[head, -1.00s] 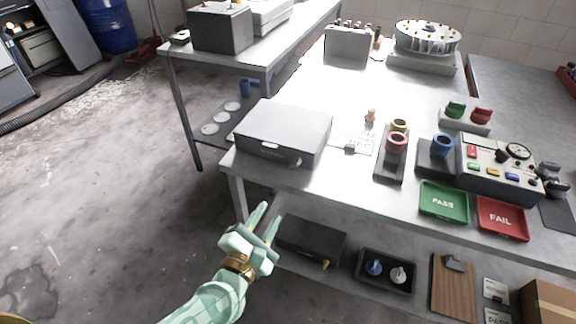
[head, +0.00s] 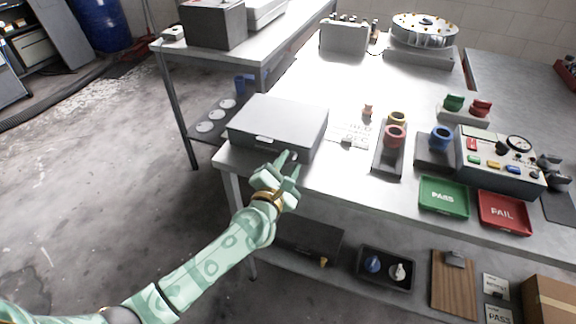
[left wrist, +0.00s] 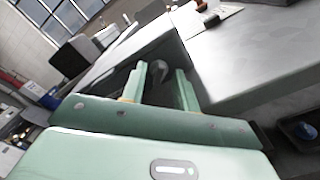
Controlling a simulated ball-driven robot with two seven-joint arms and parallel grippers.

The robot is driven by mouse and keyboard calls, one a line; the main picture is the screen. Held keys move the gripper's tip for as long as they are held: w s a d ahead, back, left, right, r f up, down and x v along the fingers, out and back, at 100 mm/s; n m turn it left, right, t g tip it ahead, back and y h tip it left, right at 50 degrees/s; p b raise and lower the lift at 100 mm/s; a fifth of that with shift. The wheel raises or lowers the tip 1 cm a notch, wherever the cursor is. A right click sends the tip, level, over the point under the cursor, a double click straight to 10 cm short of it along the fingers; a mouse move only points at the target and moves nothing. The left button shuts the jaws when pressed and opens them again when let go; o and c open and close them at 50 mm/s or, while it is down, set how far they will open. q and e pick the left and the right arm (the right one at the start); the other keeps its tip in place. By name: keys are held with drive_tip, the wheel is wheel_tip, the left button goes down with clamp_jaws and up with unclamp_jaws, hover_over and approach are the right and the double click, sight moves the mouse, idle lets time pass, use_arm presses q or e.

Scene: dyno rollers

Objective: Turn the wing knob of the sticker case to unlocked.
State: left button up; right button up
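The grey sticker case (head: 279,122) sits closed at the near left corner of the table. It has a pale label on its front face. My left gripper (head: 290,161) is at the right part of that front face, fingers pointing at it, and hides the knob there in the head view. In the left wrist view the grey wing knob (left wrist: 160,71) shows between the tips of my open left gripper (left wrist: 161,70). I cannot tell whether the fingers touch it, nor how the wing is turned. My right gripper is out of view.
To the right stand a ring holder (head: 389,160), a green tray (head: 444,197) and a red tray (head: 505,214). The floor at left is clear.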

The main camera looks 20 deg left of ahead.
use_arm(q)
clamp_jaws()
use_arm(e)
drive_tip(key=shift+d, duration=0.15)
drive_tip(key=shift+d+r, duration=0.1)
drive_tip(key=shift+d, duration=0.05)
use_arm(q)
drive_tip(key=m+p, duration=0.3)
drive_tip(key=m, duration=0.1)
drive_tip(key=shift+r, duration=0.1)
drive_tip(key=m+p, duration=0.2)
drive_tip(key=m, duration=0.1)
drive_tip(key=shift+d, duration=0.1)
drive_tip(key=shift+s+f+m+p, duration=0.15)
drive_tip(key=shift+m+p, duration=0.1)
drive_tip(key=shift+m, duration=0.25)
drive_tip(key=shift+w+f+m+p, duration=0.1)
drive_tip(key=shift+f+m+p, duration=0.1)
drive_tip(key=shift+m, duration=0.3)
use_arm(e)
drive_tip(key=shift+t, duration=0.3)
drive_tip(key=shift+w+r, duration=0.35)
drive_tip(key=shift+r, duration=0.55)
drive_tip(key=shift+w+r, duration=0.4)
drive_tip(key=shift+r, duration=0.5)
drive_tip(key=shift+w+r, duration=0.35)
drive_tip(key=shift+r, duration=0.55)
